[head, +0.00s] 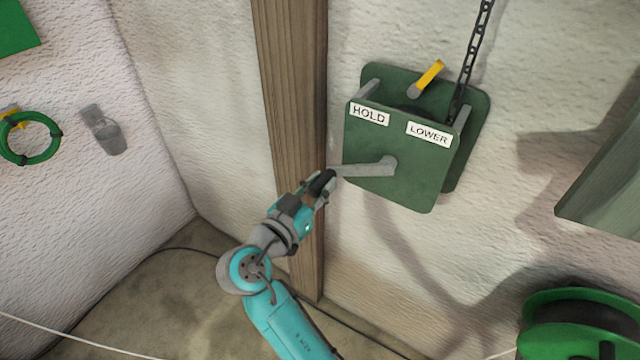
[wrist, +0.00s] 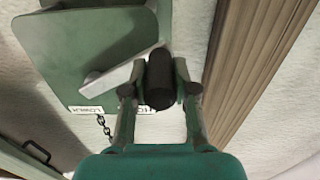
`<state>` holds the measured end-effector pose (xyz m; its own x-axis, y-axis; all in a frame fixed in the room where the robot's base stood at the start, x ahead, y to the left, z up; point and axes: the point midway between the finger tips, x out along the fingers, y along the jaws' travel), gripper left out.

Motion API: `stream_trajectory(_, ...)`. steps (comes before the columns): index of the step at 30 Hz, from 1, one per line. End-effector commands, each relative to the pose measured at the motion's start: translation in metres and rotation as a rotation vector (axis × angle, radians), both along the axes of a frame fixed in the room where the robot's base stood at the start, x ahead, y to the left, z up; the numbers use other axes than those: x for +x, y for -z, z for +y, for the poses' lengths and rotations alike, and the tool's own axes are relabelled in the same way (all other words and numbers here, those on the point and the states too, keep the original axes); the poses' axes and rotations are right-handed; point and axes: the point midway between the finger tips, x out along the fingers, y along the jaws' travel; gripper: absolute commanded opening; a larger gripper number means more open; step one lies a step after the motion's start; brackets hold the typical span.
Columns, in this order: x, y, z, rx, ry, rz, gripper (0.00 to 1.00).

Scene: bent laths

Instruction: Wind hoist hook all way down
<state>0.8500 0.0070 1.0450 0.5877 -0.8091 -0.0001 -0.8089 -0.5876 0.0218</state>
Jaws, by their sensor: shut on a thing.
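The hoist is a green box (head: 385,190) on the wall, with white plates marked HOLD (head: 370,114) and LOWER (head: 429,133). A yellow-tipped lever (head: 429,75) on its top leans up and right, and I cannot tell which plate it is set to. The grey crank arm (head: 365,170) points left from its hub. My gripper (head: 322,184) is shut on the black crank grip, which also shows between the fingers in the wrist view (wrist: 159,80). A dark chain (head: 474,50) runs up from the box. The hook is not in view.
A wooden post (head: 290,90) stands close behind my gripper, left of the hoist. A green reel (head: 575,325) is at lower right, and a grey-green panel (head: 610,185) juts in at right. A green coil (head: 30,138) hangs on the left wall.

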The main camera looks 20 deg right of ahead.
Motion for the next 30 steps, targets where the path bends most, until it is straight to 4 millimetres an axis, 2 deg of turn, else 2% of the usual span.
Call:
stream_trajectory(11,-0.01,0.019,-0.007,-0.105,0.001,0.144,0.0)
stream_trajectory(21,-0.032,0.045,-0.023,-0.288,0.001,0.399,0.0)
stream_trajectory(30,-0.054,0.058,-0.039,-0.441,0.0,0.609,0.0)
